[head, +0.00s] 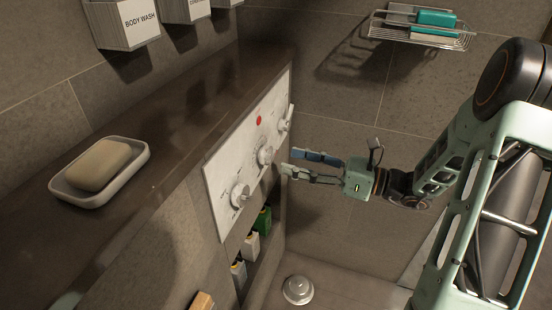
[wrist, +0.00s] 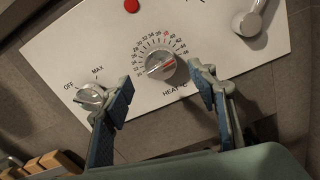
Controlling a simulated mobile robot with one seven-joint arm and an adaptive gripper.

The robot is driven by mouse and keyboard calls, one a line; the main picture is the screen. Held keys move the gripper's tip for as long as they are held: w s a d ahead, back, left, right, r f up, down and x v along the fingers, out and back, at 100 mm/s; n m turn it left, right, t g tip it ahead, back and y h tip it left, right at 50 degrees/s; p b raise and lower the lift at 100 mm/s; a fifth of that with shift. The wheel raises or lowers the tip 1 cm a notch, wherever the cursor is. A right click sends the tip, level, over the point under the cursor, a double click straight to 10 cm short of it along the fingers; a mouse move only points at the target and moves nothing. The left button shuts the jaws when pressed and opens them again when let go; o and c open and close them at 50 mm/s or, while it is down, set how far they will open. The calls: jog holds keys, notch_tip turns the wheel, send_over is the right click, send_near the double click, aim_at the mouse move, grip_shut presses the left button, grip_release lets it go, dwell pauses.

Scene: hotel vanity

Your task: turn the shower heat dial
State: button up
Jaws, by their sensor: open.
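The heat dial (wrist: 160,65) is a round metal knob with a ring of temperature numbers and the word HEAT beside it, on a white panel (wrist: 75,50). A red mark shows on the knob's right side in the wrist view. In the head view the dial (head: 265,156) is the middle control of the panel. My gripper (head: 288,162) is open and empty, pointing at the panel just right of the dial. In the wrist view my gripper's (wrist: 163,85) two blue-padded fingers sit either side of the dial's lower part in the picture; whether they touch it I cannot tell.
An OFF/MAX knob (wrist: 90,95) is close to the left finger. A lever handle (wrist: 248,22) and a red button (wrist: 131,5) are also on the panel. A dark ledge (head: 190,115) with a soap dish (head: 130,170) runs above; bottles (head: 263,220) stand below.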

aim_at(274, 157)
jog(key=shift+b+x, duration=0.3)
jog(key=shift+x, duration=2.4)
jog(key=c, duration=1.2)
jog(key=shift+o, duration=0.2)
jog(key=shift+n, duration=0.3)
jog(key=shift+s+f+n+b, duration=0.1)
jog(key=shift+n+b, duration=1.75)
jog(key=shift+n, duration=2.25)
